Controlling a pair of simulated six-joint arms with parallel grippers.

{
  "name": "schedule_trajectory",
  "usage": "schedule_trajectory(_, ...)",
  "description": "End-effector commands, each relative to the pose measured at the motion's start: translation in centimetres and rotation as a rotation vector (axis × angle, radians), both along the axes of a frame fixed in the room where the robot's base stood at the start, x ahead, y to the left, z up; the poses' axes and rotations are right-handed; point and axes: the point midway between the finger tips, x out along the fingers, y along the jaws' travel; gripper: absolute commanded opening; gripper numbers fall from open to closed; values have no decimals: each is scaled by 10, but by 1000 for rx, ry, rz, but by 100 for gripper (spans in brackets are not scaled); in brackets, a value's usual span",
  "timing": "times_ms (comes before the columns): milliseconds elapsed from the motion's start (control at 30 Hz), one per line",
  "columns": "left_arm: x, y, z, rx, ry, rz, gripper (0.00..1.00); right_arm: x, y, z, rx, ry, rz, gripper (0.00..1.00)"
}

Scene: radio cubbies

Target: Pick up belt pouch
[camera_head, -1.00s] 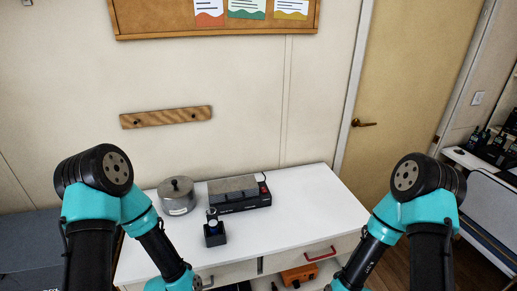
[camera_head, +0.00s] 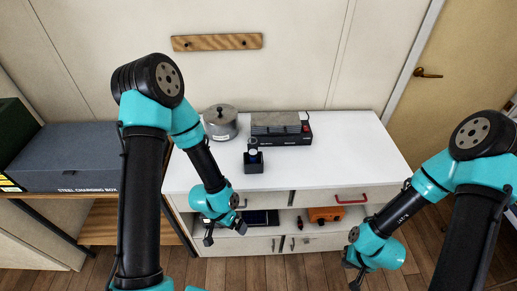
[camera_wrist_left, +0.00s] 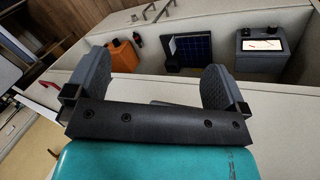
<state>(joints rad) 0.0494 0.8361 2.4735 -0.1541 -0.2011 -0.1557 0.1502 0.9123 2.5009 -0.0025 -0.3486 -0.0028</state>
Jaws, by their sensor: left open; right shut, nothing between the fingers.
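No object is clearly recognisable as the belt pouch. An orange case-like object (camera_head: 325,214) sits in the cabinet's open shelf and also shows in the left wrist view (camera_wrist_left: 122,56). Left of it in the shelf is a dark blue panel (camera_head: 262,217), also in the left wrist view (camera_wrist_left: 194,48). My left gripper (camera_head: 225,236) is open and empty in front of the shelf's left part; its two fingers show in the left wrist view (camera_wrist_left: 158,88). My right gripper (camera_head: 352,268) is shut and empty, low in front of the cabinet's right side.
On the white cabinet top (camera_head: 355,150) stand a metal pot (camera_head: 220,125), a black boxy device (camera_head: 282,130) and a small black holder (camera_head: 253,162). A grey device with a display (camera_wrist_left: 262,48) is in the shelf. A steel charging box (camera_head: 70,160) stands left.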

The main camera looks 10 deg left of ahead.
Motion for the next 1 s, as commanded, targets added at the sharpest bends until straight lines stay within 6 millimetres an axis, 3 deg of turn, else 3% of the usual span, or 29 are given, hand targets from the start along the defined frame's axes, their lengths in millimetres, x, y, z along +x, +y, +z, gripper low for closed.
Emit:
schedule_trajectory(200,40,-42,66,43,-173,-616,100,0,0,0,0,0,0,0)
schedule_trajectory(400,67,-65,126,149,-311,-1136,100,0,0,0,0,0,0,0)
schedule_trajectory(567,92,-64,165,257,-420,-1532,100,0,0,0,0,0,0,0)
schedule_trajectory(800,132,-57,240,506,-514,-2163,100,0,0,0,0,0,0,0)
schedule_trajectory(1000,152,-53,287,681,-483,-2502,100,0,0,0,0,0,0,0)
